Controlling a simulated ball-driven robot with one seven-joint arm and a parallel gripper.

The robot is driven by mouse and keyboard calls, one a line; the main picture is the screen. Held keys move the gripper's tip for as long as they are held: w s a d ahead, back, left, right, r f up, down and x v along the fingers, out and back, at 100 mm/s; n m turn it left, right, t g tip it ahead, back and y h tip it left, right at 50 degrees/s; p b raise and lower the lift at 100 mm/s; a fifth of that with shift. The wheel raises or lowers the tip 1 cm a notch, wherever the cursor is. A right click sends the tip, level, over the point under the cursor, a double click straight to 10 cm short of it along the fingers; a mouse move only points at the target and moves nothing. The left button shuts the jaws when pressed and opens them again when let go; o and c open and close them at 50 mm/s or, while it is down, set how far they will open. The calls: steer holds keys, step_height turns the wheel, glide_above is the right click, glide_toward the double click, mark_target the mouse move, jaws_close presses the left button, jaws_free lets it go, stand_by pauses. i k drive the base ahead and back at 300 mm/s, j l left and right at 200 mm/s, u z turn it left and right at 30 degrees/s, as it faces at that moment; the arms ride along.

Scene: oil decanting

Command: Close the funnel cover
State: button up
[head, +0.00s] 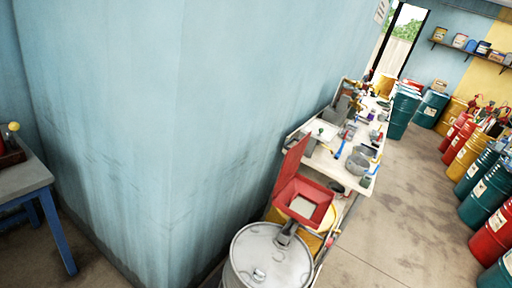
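The red square funnel (305,201) sits on top of a yellow drum (311,239) at the lower middle right, beside the blue wall. Its red cover (291,164) stands raised and open at the funnel's left back edge, leaning near the wall. A pale surface shows inside the funnel's opening. A small dark grey piece (287,230) lies at the funnel's front edge; what it is I cannot tell. My gripper is not visible.
A whitish drum (268,262) stands in front of the funnel. A cluttered workbench (330,162) runs behind it along the wall. Several coloured drums (488,200) line the right side. Open floor (395,225) lies between. A blue-legged table (28,178) stands at left.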

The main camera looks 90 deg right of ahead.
mark_target(293, 155)
steer(key=i+z, duration=0.7)
steer(key=z, duration=0.2)
steer(key=i+j+z, duration=0.1)
steer(key=i+z, duration=0.2)
steer(key=z, duration=0.15)
steer(key=i+j+z, duration=0.25)
steer(key=z, duration=0.2)
steer(key=i+j+z, duration=0.1)
steer(key=i+z, duration=0.2)
steer(key=z, duration=0.2)
steer(key=i+j+z, duration=0.2)
steer(key=z, duration=0.25)
steer(key=i+j+z, duration=0.25)
steer(key=z, duration=0.25)
steer(key=i+j+z, duration=0.15)
steer(key=j+z, duration=0.35)
steer(key=i+j+z, duration=0.1)
steer(key=j+z, duration=0.2)
steer(key=z, duration=0.15)
steer(key=i+l, duration=0.15)
steer(key=l, duration=0.2)
steer(key=i+l+u, duration=0.1)
steer(key=l, duration=0.3)
steer(key=i, duration=0.05)
